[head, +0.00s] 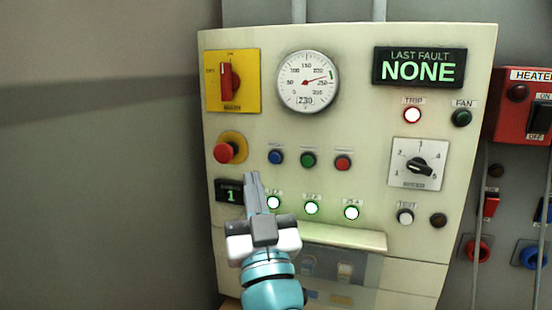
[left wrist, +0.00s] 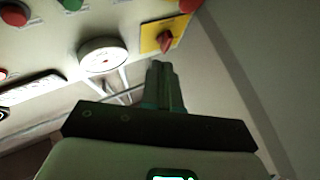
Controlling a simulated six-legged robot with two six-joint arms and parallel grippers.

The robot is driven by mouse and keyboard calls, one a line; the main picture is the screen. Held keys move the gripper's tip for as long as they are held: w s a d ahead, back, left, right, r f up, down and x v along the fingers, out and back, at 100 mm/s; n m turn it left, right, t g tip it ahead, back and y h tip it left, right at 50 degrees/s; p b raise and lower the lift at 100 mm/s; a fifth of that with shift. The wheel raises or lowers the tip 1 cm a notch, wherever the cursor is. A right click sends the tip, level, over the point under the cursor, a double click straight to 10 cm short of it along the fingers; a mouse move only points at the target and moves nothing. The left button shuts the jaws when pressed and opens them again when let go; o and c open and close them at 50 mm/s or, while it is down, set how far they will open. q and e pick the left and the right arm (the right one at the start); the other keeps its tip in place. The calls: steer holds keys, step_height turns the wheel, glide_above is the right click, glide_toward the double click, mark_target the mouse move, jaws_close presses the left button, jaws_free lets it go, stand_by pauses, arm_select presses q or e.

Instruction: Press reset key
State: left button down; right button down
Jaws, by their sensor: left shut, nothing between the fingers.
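The cream control panel (head: 350,130) carries a row of three small buttons: blue (head: 276,157), green (head: 308,159) and red (head: 343,162). Their labels are too small to read, so I cannot tell which is the reset key. The display (head: 418,68) reads LAST FAULT NONE, and the TRIP lamp (head: 412,115) glows white inside a red ring. My left gripper (head: 252,176) is shut and empty, its tips below and left of the blue button and below the red mushroom button (head: 224,153). Its shut fingers (left wrist: 161,68) show in the left wrist view. My right gripper is out of view.
A red rotary switch on a yellow plate (head: 246,98) and a round gauge (head: 307,82) are higher up. A display reading 1 (head: 231,197) and several lit white lamps (head: 311,208) are near my gripper. A ledge (head: 350,237) juts out below. A red heater box (head: 510,120) is at right.

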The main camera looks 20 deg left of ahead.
mark_target(275, 158)
arm_select(q)
steer(key=shift+w+p, duration=1.95)
steer(key=shift+w, duration=2.3)
steer(key=shift+w, duration=0.2)
steer(key=shift+w, duration=0.25)
steer(key=shift+w, duration=0.15)
